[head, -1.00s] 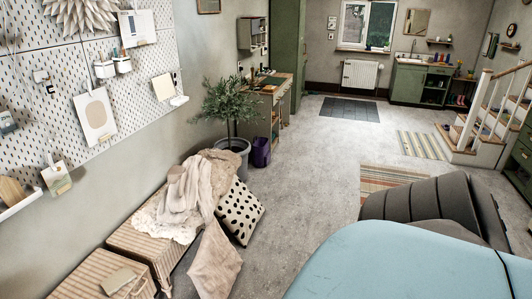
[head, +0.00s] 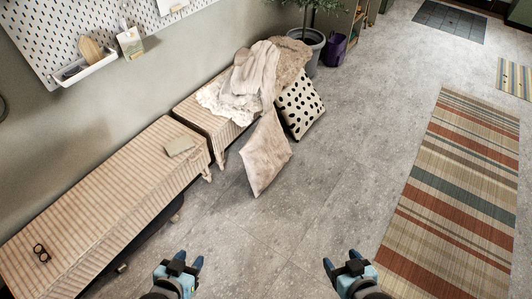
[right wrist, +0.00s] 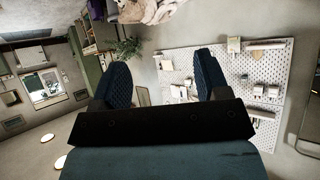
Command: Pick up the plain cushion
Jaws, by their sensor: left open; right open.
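The plain cushion (head: 266,157), pale beige-pink, leans tilted at the front end of the far bench in the head view, its lower corner on the floor. A black-dotted white cushion (head: 301,104) stands on the floor just behind it to the right. My left gripper (head: 179,264) is open and empty at the bottom of the head view, in front of the cushion and apart from it. My right gripper (head: 343,266) is open and empty at the bottom right. Its two fingers (right wrist: 165,78) show spread in the right wrist view with nothing between them.
Two striped-cloth benches stand along the left wall; the near one (head: 103,197) holds a notebook (head: 179,146) and glasses (head: 41,253). Throws (head: 245,84) lie on the far one. A plant pot and purple bin (head: 334,49) stand behind. Grey floor is clear around a striped rug (head: 455,172).

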